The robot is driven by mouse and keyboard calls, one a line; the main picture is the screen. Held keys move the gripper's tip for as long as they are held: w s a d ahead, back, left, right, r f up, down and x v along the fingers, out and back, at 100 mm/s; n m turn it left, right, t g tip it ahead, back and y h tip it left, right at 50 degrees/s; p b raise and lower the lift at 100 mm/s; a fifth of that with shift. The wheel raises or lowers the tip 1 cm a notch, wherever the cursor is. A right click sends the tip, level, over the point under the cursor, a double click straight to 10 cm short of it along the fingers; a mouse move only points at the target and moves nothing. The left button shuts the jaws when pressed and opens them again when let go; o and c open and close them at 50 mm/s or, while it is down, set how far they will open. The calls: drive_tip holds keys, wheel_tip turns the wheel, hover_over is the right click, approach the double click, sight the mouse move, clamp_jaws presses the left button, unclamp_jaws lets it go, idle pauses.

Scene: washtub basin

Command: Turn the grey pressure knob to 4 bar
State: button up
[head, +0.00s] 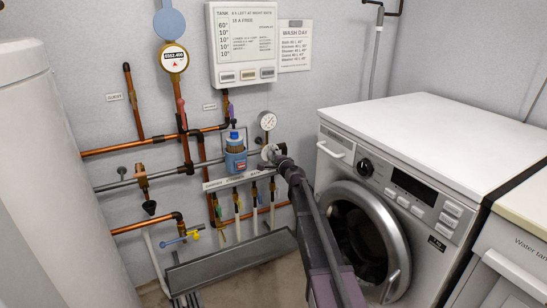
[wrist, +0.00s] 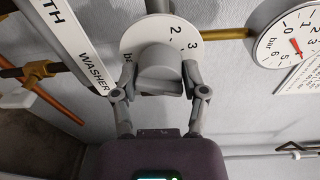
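The grey pressure knob (wrist: 158,72) sits in front of a white round dial (wrist: 188,30) in the wrist view. The figures 2 and 3 show above it, and part of the lettering is hidden at its left. My gripper (wrist: 159,78) has one finger on each side of the knob, partly closed and seemingly touching it. In the head view my gripper (head: 272,155) is at the pipes, and the knob is mostly hidden behind it. A white pressure gauge (wrist: 290,38) marked bar, with a red needle, is at the upper right of the wrist view; its reading is unclear.
A blue-topped filter (head: 236,158) stands left of my gripper, among copper and grey pipes (head: 130,183). A labelled strip (head: 238,180) with small valves runs below. A washing machine (head: 400,190) stands close on the right. A white cylinder (head: 50,190) fills the left.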

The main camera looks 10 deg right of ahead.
drive_tip(key=o, duration=0.4)
drive_tip(key=shift+n, duration=0.5)
